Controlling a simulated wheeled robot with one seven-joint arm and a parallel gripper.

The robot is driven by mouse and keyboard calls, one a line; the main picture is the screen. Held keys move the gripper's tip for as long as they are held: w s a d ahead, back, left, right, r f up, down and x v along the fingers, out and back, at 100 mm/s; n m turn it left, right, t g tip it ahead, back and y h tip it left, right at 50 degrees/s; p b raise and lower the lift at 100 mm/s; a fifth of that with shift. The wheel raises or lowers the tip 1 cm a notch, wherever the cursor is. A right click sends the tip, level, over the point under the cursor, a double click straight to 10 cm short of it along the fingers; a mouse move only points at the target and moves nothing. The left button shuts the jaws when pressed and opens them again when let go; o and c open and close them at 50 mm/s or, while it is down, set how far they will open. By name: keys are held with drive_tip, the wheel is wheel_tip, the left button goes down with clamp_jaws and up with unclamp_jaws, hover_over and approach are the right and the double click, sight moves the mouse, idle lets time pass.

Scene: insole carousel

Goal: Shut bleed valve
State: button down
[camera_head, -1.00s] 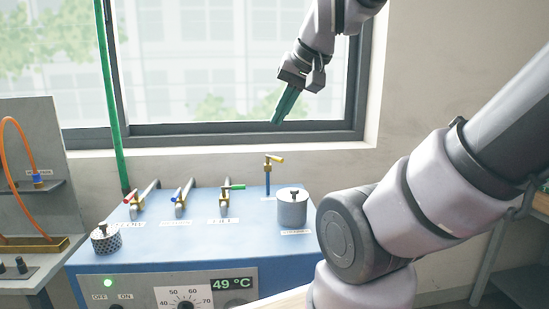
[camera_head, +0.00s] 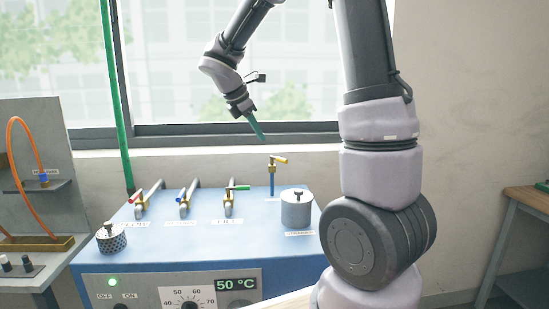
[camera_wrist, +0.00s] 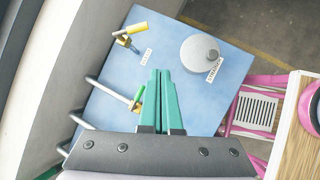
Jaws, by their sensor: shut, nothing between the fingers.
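The bleed valve appears to be the yellow-handled brass valve (camera_head: 277,160) on a short upright blue pipe at the back right of the blue machine top. Its lever lies across the pipe and points right in the head view. It also shows at the upper left in the wrist view (camera_wrist: 132,30); the small label beside it is too small to read surely. My gripper (camera_head: 262,137) is just above and left of the valve in the head view, pointing down, apart from it. In the wrist view its green fingers (camera_wrist: 160,75) are together and empty.
Red-, blue- and green-handled valves stand on pipes left of the yellow one; the green-handled valve (camera_head: 237,188) is nearest it. A grey canister (camera_head: 296,212) stands front right of it. A perforated cylinder (camera_head: 111,239) sits at the left. The window (camera_head: 300,60) and its sill are behind.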

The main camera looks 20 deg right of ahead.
sight(282, 159)
drive_tip(key=w+d+f+n+h, duration=0.1)
drive_tip(key=w+d+f+n, duration=0.2)
drive_tip(key=w+d+f, duration=0.5)
drive_tip(key=shift+f+n, duration=0.3)
drive_tip(key=shift+f, duration=1.1)
drive_tip(key=shift+s+d+n+t, duration=0.15)
drive_tip(key=shift+d+n+t, duration=0.3)
drive_tip(key=shift+n+t, duration=0.2)
drive_tip(key=shift+d+n+t+y, duration=0.55)
drive_tip(key=shift+d+n, duration=0.1)
drive_tip(key=shift+n, duration=0.5)
drive_tip(key=n, duration=0.1)
drive_tip(key=d+n+t+y, duration=0.1)
drive_tip(key=shift+d+n, duration=0.25)
drive_tip(key=shift+n, duration=0.05)
drive_tip(key=shift+w+d, duration=0.65)
drive_tip(key=shift+d, duration=0.25)
drive_tip(key=shift+w+d, duration=0.1)
